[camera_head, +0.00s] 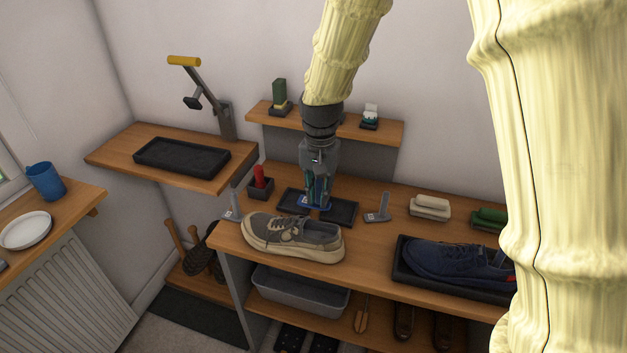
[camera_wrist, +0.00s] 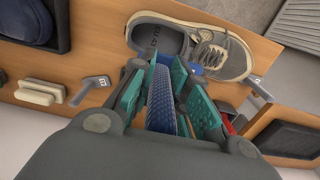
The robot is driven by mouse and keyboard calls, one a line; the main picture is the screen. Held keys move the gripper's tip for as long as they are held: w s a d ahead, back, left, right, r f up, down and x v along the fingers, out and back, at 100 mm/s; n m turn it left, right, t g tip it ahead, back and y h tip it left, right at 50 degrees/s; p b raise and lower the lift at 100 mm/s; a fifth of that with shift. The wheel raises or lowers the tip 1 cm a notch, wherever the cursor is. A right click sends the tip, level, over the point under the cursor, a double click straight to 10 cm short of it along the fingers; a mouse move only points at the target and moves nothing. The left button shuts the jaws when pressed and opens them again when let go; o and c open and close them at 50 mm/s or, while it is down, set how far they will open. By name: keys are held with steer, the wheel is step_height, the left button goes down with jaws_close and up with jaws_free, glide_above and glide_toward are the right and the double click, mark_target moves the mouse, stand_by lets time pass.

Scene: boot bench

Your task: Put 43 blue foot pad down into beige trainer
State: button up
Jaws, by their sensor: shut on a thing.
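My gripper (camera_head: 318,198) is shut on the blue foot pad (camera_head: 305,203). The ribbed pad (camera_wrist: 162,100) stands on edge between my teal fingers (camera_wrist: 165,92) in the wrist view. The pad is above the bench, behind the trainer and apart from it. Its number is not visible.
A black tray (camera_head: 345,213) lies below my gripper. Grey stands flank it left (camera_head: 231,208) and right (camera_head: 378,209). A blue shoe (camera_head: 455,262) sits in a tray at right. A red-handled thing (camera_head: 259,177) stands in a small box. A shelf (camera_head: 385,130) is behind.

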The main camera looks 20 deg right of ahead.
mark_target(320, 209)
steer(key=f+b, duration=0.3)
steer(key=f, duration=0.1)
steer(key=shift+s+a, duration=0.1)
steer(key=shift+s, duration=0.25)
steer(key=shift+w+f+b, duration=0.1)
steer(key=shift+f+b, duration=0.25)
steer(key=shift+b, duration=0.2)
steer(key=shift+s+f, duration=0.15)
steer(key=shift+s, duration=0.1)
steer(key=shift+s+b, duration=0.35)
steer(key=shift+s, duration=0.05)
steer(key=shift+w+f, duration=0.2)
steer(key=shift+w, duration=0.2)
steer(key=shift+s+r, duration=0.2)
steer(key=shift+s, duration=0.05)
